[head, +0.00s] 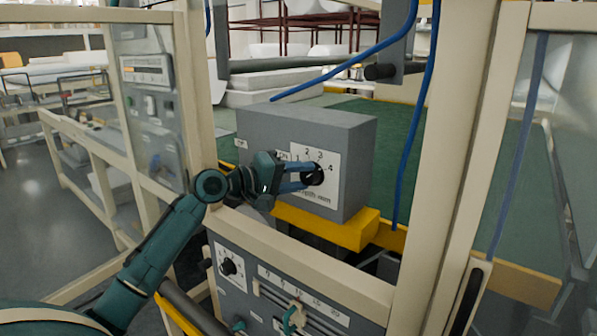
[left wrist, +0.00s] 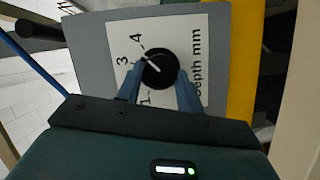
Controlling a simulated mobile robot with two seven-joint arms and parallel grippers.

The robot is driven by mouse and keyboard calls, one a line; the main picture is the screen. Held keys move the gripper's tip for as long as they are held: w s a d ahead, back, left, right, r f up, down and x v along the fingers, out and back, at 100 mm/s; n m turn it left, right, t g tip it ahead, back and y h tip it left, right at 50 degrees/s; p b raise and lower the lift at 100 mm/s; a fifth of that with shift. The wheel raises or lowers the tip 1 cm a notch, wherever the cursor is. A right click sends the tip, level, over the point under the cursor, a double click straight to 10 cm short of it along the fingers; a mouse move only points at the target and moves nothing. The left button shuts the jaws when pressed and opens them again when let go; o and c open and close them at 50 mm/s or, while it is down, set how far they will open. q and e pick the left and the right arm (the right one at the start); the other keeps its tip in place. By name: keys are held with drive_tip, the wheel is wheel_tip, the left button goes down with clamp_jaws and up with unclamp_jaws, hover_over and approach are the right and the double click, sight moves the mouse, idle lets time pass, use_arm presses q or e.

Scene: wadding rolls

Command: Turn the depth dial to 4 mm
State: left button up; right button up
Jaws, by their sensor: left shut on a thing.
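The depth dial (head: 312,174) is a round black knob on a white scale plate on the grey box (head: 358,165). The left wrist view shows the dial (left wrist: 160,68) with a white pointer line, the numbers 1, 3 and 4, and the words "depth mm". The pointer points between the 3 and the 4, close to the 4; I cannot tell whether it is exactly on the mark. My left gripper (head: 302,178) is shut on the dial, one blue finger on each side, also in the left wrist view (left wrist: 158,92). My right gripper is out of view.
A lower panel with another small black knob (head: 229,266) and a slider scale sits below the box. A yellow bar (head: 345,232) runs under the box. Cream frame posts (head: 450,150) and blue hoses (head: 416,125) stand to the right.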

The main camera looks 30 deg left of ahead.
use_arm(q)
drive_tip(key=shift+r+m+p, duration=0.2)
drive_tip(key=shift+m+p, duration=0.45)
drive_tip(key=shift+m, duration=0.15)
drive_tip(key=shift+g+y, duration=0.3)
drive_tip(key=shift+y, duration=0.1)
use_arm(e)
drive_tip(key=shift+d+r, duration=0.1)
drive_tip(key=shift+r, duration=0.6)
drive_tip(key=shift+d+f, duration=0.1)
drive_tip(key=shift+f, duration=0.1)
use_arm(q)
drive_tip(key=o, duration=1)
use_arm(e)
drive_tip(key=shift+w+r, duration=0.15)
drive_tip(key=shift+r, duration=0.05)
use_arm(q)
drive_tip(key=shift+b+v, duration=1.35)
drive_tip(key=shift+v, duration=5.2)
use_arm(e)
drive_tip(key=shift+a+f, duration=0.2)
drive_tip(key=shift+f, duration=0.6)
